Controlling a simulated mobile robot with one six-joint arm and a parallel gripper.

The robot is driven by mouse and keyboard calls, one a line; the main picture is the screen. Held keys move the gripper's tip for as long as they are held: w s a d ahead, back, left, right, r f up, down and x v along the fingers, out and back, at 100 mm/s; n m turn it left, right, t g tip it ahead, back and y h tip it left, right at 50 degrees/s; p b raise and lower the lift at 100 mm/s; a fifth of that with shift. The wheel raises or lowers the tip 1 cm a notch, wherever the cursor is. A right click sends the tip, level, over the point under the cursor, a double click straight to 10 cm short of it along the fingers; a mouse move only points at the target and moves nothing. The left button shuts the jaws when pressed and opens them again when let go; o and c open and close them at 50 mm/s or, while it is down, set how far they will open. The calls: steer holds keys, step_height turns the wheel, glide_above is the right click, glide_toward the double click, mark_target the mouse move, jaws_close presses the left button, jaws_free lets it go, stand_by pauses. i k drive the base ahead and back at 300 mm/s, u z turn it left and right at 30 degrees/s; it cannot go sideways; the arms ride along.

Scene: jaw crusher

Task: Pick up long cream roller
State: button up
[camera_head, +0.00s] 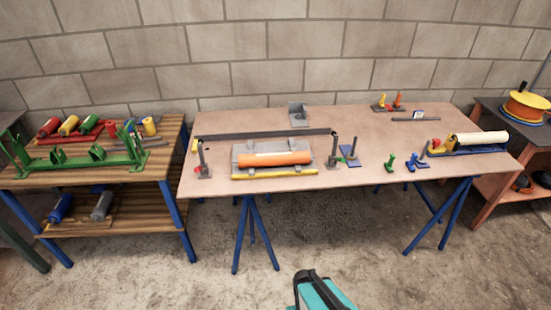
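The long cream roller (481,138) lies at the right end of the large table. It rests on or against a blue base with a yellow piece at its left end, and its lower side is partly hidden. A teal and dark part of my own arm shows at the bottom centre, in front of the table and well apart from the roller. My gripper's fingers do not show.
The large table (330,181) also holds an orange roller (274,159) on a grey plate, a long dark bar and small green and blue parts (390,162). A wooden shelf (160,170) with a green frame stands left. A cable spool (526,106) stands right. Concrete floor in front is clear.

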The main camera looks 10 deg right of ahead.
mark_target(486, 137)
steer(key=z, duration=4.65)
steer(key=i, duration=0.1)
steer(key=u, duration=3)
steer(key=k, duration=0.6)
steer(key=u, duration=0.15)
steer(key=i, duration=0.6)
steer(key=z, duration=0.1)
